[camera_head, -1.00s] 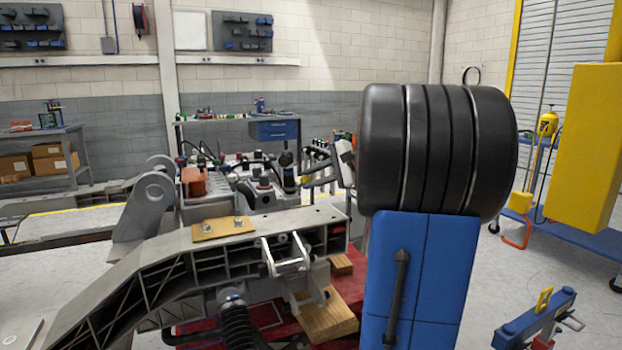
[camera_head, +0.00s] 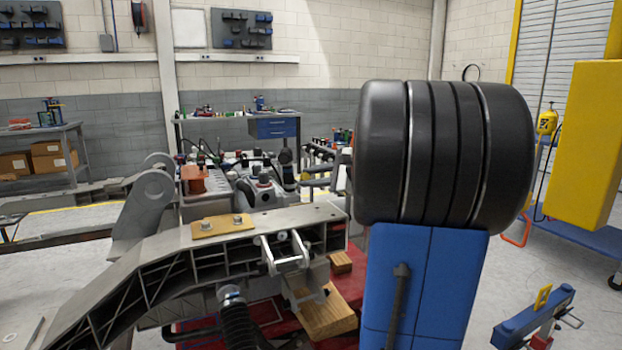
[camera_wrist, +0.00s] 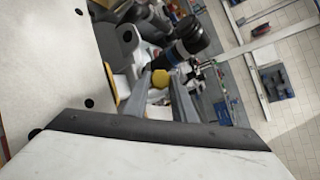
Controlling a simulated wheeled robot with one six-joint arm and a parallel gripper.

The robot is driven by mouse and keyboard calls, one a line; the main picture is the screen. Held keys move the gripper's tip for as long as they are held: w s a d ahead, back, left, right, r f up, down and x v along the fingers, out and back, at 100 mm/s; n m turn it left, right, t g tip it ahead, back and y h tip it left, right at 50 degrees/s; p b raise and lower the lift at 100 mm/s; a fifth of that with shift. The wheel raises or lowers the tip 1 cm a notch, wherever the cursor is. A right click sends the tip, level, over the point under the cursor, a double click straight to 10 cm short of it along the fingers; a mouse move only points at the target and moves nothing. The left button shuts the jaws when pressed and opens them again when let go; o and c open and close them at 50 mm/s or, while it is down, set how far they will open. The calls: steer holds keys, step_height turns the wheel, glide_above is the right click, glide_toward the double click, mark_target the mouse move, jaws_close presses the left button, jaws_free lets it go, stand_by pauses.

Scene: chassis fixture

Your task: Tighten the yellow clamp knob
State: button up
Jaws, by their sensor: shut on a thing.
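The yellow clamp knob (camera_wrist: 160,77) shows in the wrist view as a small rounded yellow piece between the tips of two grey fingers. My gripper (camera_wrist: 160,86) is shut on it, one finger along each side. What the knob is mounted on is partly hidden in the wrist view. In the head view my own black and blue arm link covers the gripper and the knob, so neither can be made out there.
A grey ribbed chassis beam (camera_head: 190,262) crosses the left foreground with a bolted yellow plate (camera_head: 222,227) on top. Wooden blocks (camera_head: 322,316) sit on a red base. A blue-topped stand (camera_head: 535,315) is at lower right. A yellow column (camera_head: 588,145) stands at right.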

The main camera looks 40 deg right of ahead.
steer(key=o, duration=1.1)
steer(key=shift+c, duration=0.2)
steer(key=v, duration=1.7)
steer(key=shift+s, duration=0.2)
steer(key=shift+d, duration=0.1)
